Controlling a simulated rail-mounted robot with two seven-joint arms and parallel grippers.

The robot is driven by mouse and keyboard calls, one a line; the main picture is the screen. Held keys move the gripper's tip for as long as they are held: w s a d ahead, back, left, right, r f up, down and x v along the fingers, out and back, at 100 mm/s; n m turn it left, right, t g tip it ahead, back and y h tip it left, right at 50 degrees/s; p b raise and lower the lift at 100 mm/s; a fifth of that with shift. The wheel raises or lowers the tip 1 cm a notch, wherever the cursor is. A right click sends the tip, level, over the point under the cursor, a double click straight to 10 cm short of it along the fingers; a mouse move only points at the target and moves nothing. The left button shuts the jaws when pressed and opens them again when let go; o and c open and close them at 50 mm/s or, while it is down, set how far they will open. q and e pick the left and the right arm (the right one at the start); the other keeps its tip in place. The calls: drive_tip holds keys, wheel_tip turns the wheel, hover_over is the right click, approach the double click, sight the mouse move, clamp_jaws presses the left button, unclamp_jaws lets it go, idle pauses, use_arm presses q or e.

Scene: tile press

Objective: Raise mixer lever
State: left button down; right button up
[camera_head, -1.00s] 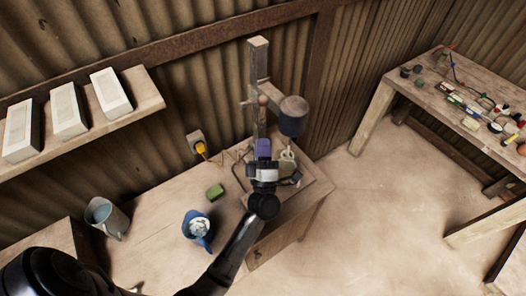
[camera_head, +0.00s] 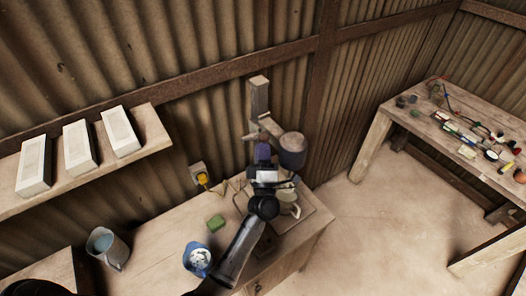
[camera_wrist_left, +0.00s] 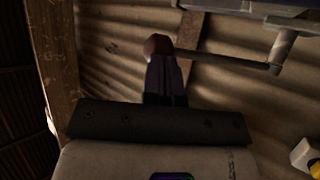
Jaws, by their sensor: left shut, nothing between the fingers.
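The mixer is a wooden post (camera_head: 259,100) with a grey cylindrical head (camera_head: 292,150) on an arm. In the left wrist view its lever is a thin rod (camera_wrist_left: 228,62) ending in a brown ball knob (camera_wrist_left: 157,44). My left gripper (camera_head: 263,148) is in front of the post, left of the head. Its dark fingers (camera_wrist_left: 160,62) are shut and empty, with their tips close at the knob. I cannot tell if they touch it. A pale jug (camera_head: 289,201) stands below the head, partly hidden by my gripper. My right gripper is not in view.
The workbench (camera_head: 157,237) holds a blue bucket (camera_head: 197,258), a green sponge (camera_head: 216,223) and a grey pitcher (camera_head: 108,249). A shelf (camera_head: 150,152) with white blocks is at left, a cluttered table (camera_head: 415,112) at right.

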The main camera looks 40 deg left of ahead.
use_arm(q)
drive_tip(key=shift+w+a+r+p, duration=0.1)
drive_tip(key=shift+a+r+p, duration=0.3)
drive_tip(key=shift+r, duration=0.2)
drive_tip(key=shift+w+a+r+p, duration=0.1)
drive_tip(key=shift+a+r+p, duration=0.2)
drive_tip(key=shift+r, duration=0.25)
drive_tip(key=shift+a, duration=0.1)
